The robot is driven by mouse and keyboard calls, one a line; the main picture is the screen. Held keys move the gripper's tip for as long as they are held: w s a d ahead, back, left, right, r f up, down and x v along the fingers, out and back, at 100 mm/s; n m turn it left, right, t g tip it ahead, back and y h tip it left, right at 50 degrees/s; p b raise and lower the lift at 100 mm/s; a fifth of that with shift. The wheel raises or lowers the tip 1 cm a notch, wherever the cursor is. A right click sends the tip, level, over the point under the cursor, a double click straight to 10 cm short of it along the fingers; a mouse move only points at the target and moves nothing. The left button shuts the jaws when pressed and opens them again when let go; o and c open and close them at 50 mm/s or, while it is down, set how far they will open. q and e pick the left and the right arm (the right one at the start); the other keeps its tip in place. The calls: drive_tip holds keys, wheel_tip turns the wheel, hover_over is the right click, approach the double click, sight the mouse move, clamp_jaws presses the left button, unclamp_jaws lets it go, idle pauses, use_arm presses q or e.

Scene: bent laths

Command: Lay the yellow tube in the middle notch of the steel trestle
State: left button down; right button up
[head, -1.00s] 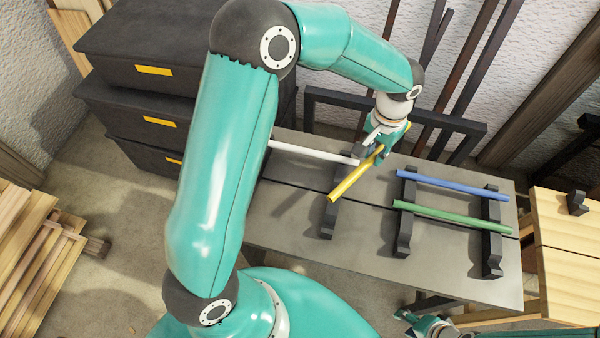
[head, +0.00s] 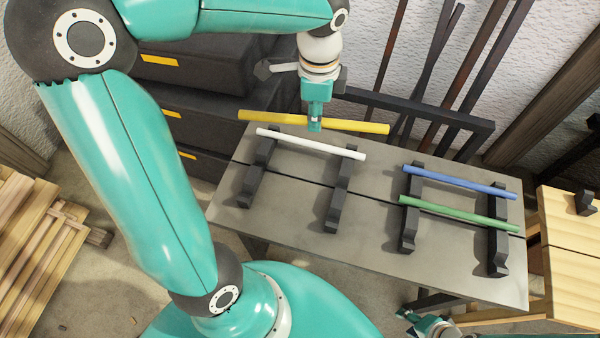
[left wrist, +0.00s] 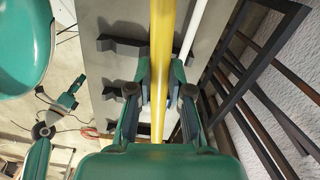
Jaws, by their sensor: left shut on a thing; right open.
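My left gripper (head: 315,122) is shut on the middle of the yellow tube (head: 357,126) and holds it level, above the back edge of the grey steel trestle top (head: 290,220). In the left wrist view the yellow tube (left wrist: 161,45) runs lengthwise between the fingers, beside the white tube (left wrist: 195,25). The white tube (head: 310,143) lies across the far end of the left pair of dark notched supports (head: 338,205). The rest of that pair is bare. My right gripper (head: 430,326) is open and empty at the bottom edge, partly cut off.
A blue tube (head: 460,181) and a green tube (head: 460,213) lie on the right pair of supports (head: 498,245). A wooden bench (head: 565,235) stands at right. Black drawers (head: 205,130) and a dark frame with upright bars (head: 440,117) stand behind.

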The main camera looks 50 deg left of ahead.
use_arm(q)
drive_tip(key=shift+s+a+r+m, duration=0.1)
drive_tip(key=shift+s+a+m, duration=0.2)
drive_tip(key=shift+s+m, duration=0.3)
drive_tip(key=shift+s+a+r+m, duration=0.1)
drive_tip(key=shift+s+a+m, duration=0.25)
drive_tip(key=shift+s, duration=0.3)
drive_tip(key=shift+d+f+b, duration=0.1)
drive_tip(key=shift+f+b, duration=1.2)
drive_tip(key=shift+f, duration=8.25)
drive_tip(key=shift+f, duration=0.2)
drive_tip(key=c, duration=1.1)
unclamp_jaws()
drive_tip(key=shift+r, duration=0.15)
